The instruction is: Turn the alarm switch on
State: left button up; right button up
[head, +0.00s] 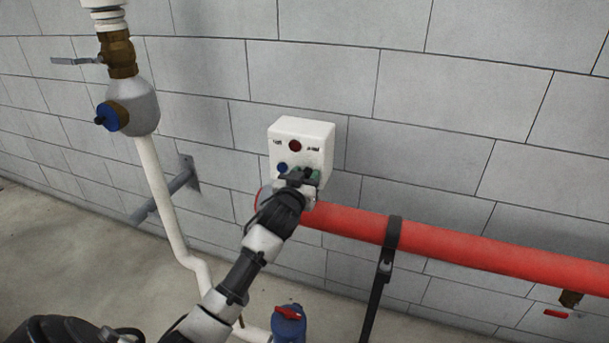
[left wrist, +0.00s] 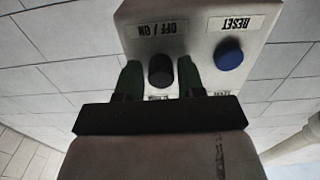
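The white alarm box (head: 315,133) is on the block wall in the middle of the head view, with a red lamp (head: 295,146) and a blue button (head: 282,168) on its face. In the left wrist view the box (left wrist: 200,18) appears upside down. There the black alarm switch knob (left wrist: 161,71) is by the "OFF / ON" label, and the blue button (left wrist: 229,54) is by "RESET". My left gripper (head: 305,173) is at the box's lower face. Its green fingers (left wrist: 160,80) stand on either side of the knob, with narrow gaps. My right gripper is out of view.
A red pipe (head: 450,244) runs right from below the box, with a dark bracket (head: 387,255) on it. A white pipe (head: 165,195) with a valve (head: 118,55) stands on the left. A blue fitting with a red top (head: 288,325) is below.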

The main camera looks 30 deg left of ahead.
pick_arm(q)
jog(key=shift+w+a+f, duration=0.1)
jog(key=shift+w+a, duration=0.05)
jog(key=shift+w, duration=0.2)
jog(key=shift+a, duration=0.1)
jog(key=shift+s, duration=0.15)
jog(key=shift+c, duration=1.1)
jog(key=shift+d, duration=0.2)
jog(key=c, duration=0.5)
grip_shut()
